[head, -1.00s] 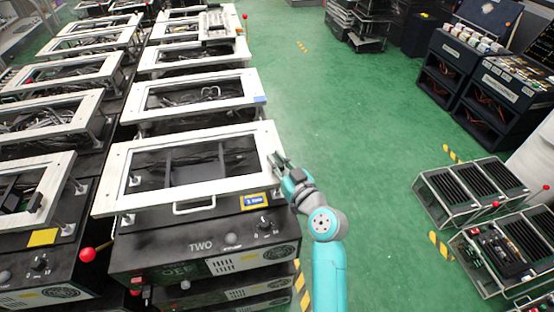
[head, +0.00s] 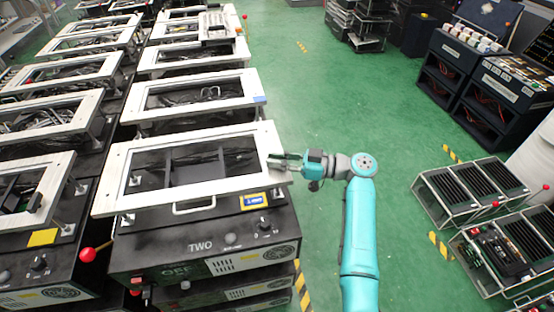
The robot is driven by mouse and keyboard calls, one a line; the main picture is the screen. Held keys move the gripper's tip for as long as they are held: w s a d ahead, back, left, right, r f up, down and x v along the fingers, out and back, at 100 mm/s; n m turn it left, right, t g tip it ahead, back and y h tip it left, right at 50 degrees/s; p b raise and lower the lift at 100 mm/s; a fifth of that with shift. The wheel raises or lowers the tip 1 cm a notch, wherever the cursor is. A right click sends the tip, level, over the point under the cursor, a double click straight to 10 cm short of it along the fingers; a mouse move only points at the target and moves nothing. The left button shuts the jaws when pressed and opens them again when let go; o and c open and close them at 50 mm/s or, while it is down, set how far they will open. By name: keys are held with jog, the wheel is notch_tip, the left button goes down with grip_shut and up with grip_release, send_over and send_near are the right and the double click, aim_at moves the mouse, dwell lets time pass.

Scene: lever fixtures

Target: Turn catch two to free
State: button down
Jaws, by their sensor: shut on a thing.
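Unit TWO (head: 201,247) is a black box with a white-framed lid (head: 118,180) on top, and the word TWO is printed on its front. My gripper (head: 276,161) is at the right side of this lid frame, with its fingers pointing left. It is shut on catch two, a small piece at the frame's right edge. The catch is mostly hidden by the fingers, so its exact angle cannot be told.
A blue label (head: 255,201) and a knob (head: 264,224) are on the unit's front right. A similar unit with a red ball knob (head: 88,254) stands to the left. Green floor (head: 330,100) is open to the right, with metal racks (head: 468,190) beyond.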

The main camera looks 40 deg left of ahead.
jog(key=shift+n+g+h, duration=1.1)
jog(key=shift+n+g, duration=0.2)
jog(key=shift+g, duration=0.4)
jog(key=shift+n+g+h, duration=0.6)
jog(key=shift+g, duration=0.1)
jog(key=shift+f+n+g+h, duration=0.15)
jog(key=shift+n+g+h, duration=0.25)
jog(key=shift+h, duration=0.1)
jog(key=c, duration=1.2)
grip_release()
jog(key=shift+o, duration=0.2)
notch_tip(320, 180, up, 10)
jog(key=shift+r, duration=0.1)
